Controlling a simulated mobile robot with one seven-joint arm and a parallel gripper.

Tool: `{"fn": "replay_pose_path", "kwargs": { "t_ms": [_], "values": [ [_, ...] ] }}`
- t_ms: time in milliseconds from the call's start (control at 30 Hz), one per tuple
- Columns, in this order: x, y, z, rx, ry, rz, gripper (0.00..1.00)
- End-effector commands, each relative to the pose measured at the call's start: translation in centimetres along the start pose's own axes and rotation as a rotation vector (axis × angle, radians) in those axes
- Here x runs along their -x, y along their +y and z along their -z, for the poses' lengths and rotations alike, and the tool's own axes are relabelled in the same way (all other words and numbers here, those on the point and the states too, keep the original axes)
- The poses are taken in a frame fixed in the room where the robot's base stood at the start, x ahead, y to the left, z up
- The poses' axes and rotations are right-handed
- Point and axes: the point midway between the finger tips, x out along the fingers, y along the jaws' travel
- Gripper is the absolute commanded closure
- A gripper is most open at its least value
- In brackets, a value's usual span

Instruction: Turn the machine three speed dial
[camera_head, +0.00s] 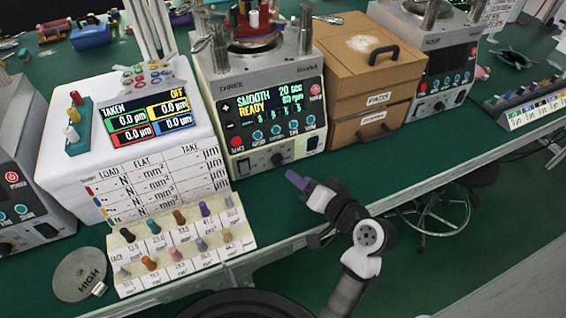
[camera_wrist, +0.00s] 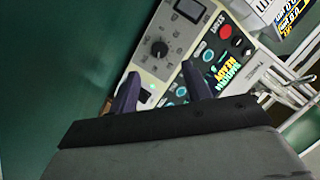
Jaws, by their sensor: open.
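Machine three (camera_head: 232,75) stands in the middle of the bench, its label reading THREE and its screen (camera_head: 273,101) showing SMOOTH, 20 sec and READY. Its black dial (camera_head: 277,159) is on the lower front panel. The dial also shows in the wrist view (camera_wrist: 159,48), ahead of my fingers and apart from them. My gripper (camera_head: 296,179) is in front of the panel, slightly right of and below the dial in the head view. In the wrist view its two purple fingers (camera_wrist: 162,88) are spread with nothing between them.
A white unit (camera_head: 125,150) with a TAKEN display stands left of machine three, with a rack of coloured pegs (camera_head: 182,245) before it. Brown drawers (camera_head: 365,85) stand right, then another machine (camera_head: 445,65). A HIGH disc (camera_head: 80,275) lies front left. Green bench shows before the panel.

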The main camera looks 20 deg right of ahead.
Motion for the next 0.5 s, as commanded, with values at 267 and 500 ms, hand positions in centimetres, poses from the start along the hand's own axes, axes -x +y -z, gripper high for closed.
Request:
{"fn": "replay_pose_path", "kwargs": {
  "t_ms": [267,500],
  "values": [
    [-5.6,-0.2,0.0,0.001,-0.004,0.003,0.52],
    [-7.8,-0.1,0.0,0.001,-0.001,0.0,0.52]
  ]
}}
